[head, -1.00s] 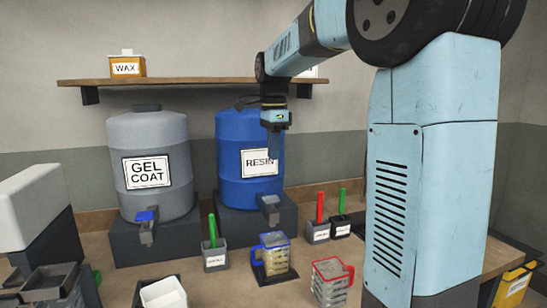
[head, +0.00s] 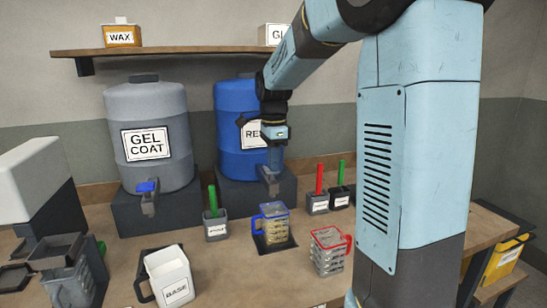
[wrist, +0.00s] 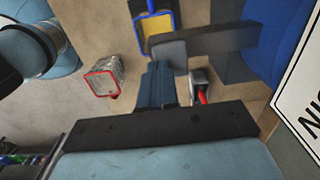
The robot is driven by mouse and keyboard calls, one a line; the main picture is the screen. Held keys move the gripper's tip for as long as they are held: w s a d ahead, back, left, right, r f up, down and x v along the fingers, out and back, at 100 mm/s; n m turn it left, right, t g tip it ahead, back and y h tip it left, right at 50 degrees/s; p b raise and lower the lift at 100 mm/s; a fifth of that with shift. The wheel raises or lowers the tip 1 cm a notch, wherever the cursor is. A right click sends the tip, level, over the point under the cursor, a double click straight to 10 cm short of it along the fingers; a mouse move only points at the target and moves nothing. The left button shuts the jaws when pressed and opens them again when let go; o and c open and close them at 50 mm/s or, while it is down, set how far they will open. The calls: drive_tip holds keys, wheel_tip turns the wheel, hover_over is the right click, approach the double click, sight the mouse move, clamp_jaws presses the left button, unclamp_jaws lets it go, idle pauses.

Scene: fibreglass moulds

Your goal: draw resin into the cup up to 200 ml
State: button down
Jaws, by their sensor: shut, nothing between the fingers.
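The blue resin drum (head: 235,110) stands on a dark block, its grey tap (head: 268,182) pointing forward. A clear measuring cup with a blue handle (head: 272,232) stands on a dark pad below the tap. Yellowish content shows in it, but the level cannot be read. In the wrist view the cup (wrist: 157,22) is at the top, partly behind the grey tap (wrist: 215,40). My gripper (head: 273,163) is shut and empty, pointing down just above the tap. Its fingers (wrist: 160,75) reach close to the tap; whether they touch it is unclear.
A red-rimmed cup (head: 329,252) stands right of the blue-handled cup. Holders with red (head: 319,180) and green (head: 340,173) handled tools stand behind it. The grey gel coat drum (head: 150,115) is left. A white BASE container (head: 170,280) stands at the front left.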

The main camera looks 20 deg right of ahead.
wheel_tip(320, 180, down, 2)
drive_tip(key=shift+f, duration=0.1)
drive_tip(key=shift+s, duration=0.1)
drive_tip(key=shift+f, duration=0.2)
idle(0.9)
drive_tip(key=shift+r, duration=0.5)
wheel_tip(320, 180, up, 14)
drive_tip(key=shift+f, duration=0.2)
idle(1.3)
